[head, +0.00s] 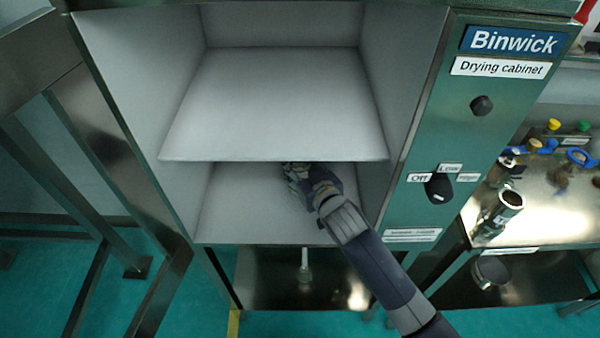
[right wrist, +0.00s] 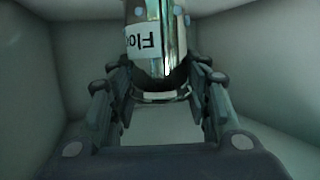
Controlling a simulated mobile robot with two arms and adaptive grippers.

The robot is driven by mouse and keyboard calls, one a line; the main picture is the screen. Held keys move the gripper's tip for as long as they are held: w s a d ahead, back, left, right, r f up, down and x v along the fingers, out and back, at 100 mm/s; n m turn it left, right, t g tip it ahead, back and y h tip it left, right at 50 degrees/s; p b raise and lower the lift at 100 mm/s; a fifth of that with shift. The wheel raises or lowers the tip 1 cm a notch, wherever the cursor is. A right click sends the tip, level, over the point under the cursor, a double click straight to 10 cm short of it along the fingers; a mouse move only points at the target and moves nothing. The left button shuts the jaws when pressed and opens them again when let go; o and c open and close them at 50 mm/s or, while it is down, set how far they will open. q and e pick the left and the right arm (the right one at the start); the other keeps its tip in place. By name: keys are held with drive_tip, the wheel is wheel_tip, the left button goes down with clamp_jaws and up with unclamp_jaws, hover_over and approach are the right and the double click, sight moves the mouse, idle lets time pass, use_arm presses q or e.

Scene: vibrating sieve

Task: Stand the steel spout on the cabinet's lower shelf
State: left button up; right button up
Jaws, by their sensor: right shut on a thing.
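The steel spout (right wrist: 160,45) is a shiny cylinder with a white label, upside down in the right wrist view, its text cut off after "Flo". My right gripper (right wrist: 160,88) is shut on it, with a finger on either side. In the head view my right gripper (head: 294,172) is inside the drying cabinet's lower compartment, just below the front edge of the upper shelf (head: 275,110). The spout is mostly hidden there. The lower shelf (head: 245,215) is bare around the gripper. I cannot tell whether the spout touches it. My left gripper is out of view.
The cabinet's control panel (head: 455,120) with two knobs stands right of the opening. Farther right, a bench (head: 545,215) holds a steel cylinder (head: 505,206) and parts with blue and yellow pieces. The upper shelf is empty and overhangs my right gripper.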

wheel_tip(320, 180, down, 3)
drive_tip(key=shift+r, duration=0.1)
drive_tip(key=shift+w+f+p, duration=0.2)
drive_tip(key=shift+f+p, duration=0.1)
drive_tip(key=shift+f, duration=0.1)
drive_tip(key=shift+f, duration=0.2)
drive_tip(key=o, duration=1.4)
